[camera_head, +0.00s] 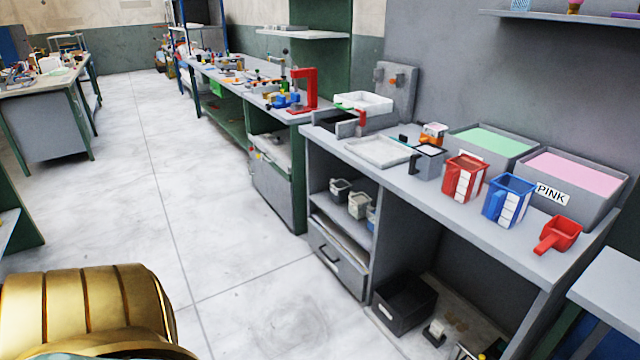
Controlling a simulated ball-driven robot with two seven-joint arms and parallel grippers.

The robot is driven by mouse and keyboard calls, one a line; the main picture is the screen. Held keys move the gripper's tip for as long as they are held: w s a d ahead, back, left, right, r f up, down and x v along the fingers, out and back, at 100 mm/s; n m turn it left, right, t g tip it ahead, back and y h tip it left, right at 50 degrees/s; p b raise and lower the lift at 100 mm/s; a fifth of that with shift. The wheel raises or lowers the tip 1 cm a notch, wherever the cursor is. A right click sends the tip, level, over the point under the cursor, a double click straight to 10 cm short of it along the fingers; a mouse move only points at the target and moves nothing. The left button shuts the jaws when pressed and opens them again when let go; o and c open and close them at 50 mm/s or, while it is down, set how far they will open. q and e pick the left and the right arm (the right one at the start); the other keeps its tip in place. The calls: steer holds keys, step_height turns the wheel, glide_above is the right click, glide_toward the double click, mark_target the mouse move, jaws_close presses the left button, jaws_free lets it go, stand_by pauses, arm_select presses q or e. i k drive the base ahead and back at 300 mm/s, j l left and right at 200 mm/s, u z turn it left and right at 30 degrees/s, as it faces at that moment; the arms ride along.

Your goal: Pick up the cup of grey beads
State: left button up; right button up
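A small grey cup (429,162) stands upright on the grey worktop (400,180), at the middle right of the head view. Its open top shows a pale grey fill, and a dark handle sticks out on its left side. I cannot make out single beads at this distance. Nothing is holding the cup. Neither of my grippers shows in this view.
Right of the cup stand a red cup (465,177), a blue cup (508,200) and a red scoop (559,235). Behind are bins of green beads (518,155) and pink beads (608,205). A shallow tray (378,153) lies to the left. Open floor (225,240) lies before the bench.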

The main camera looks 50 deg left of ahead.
mark_target(339, 191)
steer(key=j+u, duration=0.2)
steer(key=j, duration=0.4)
steer(key=j+u, duration=0.2)
steer(key=j, duration=0.4)
steer(key=j+u, duration=0.15)
steer(key=j, duration=0.4)
steer(key=i+j+u, duration=0.2)
steer(key=j, duration=0.35)
